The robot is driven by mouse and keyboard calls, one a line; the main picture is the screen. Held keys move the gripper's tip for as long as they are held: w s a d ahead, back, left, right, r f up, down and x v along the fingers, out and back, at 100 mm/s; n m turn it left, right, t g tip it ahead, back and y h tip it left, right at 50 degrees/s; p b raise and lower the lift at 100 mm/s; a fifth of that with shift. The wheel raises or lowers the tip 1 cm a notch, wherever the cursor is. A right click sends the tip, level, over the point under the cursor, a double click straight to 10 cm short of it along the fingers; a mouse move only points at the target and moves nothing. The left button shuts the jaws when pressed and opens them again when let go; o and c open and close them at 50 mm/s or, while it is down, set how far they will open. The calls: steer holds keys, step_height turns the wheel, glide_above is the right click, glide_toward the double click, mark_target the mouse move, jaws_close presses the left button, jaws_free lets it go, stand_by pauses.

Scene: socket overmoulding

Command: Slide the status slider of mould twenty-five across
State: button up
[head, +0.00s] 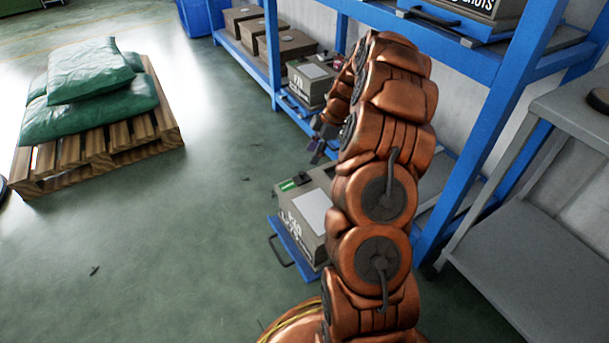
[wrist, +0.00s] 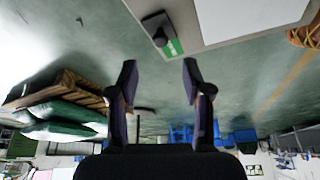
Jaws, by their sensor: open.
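A grey mould box (head: 308,222) sits on a pulled-out blue tray (head: 285,243) low at the shelf. Its printed marking is too blurred to read as twenty-five. On its top are a pale plate and, at the far left corner, a status slider (head: 300,179) with a dark knob beside a green patch. The wrist view shows the slider's dark knob (wrist: 158,28) and green patch near the mould edge, beyond the fingertips. My gripper (wrist: 159,70) is open and empty, its fingers apart from the slider. In the head view my gripper (head: 320,147) hangs above the mould's far end.
Another grey mould (head: 310,82) and several brown boxes stand on the blue shelf (head: 273,55) behind. A grey table (head: 545,250) is at the right. A pallet (head: 120,150) with green sacks stands at the left. The floor between is mostly clear.

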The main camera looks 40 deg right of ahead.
mark_target(302, 173)
steer(key=b+x, duration=0.2)
steer(key=x, duration=0.5)
steer(key=shift+a+f, duration=0.1)
steer(key=shift+f, duration=0.15)
steer(key=shift+w, duration=0.1)
jaws_close()
stand_by(0.4)
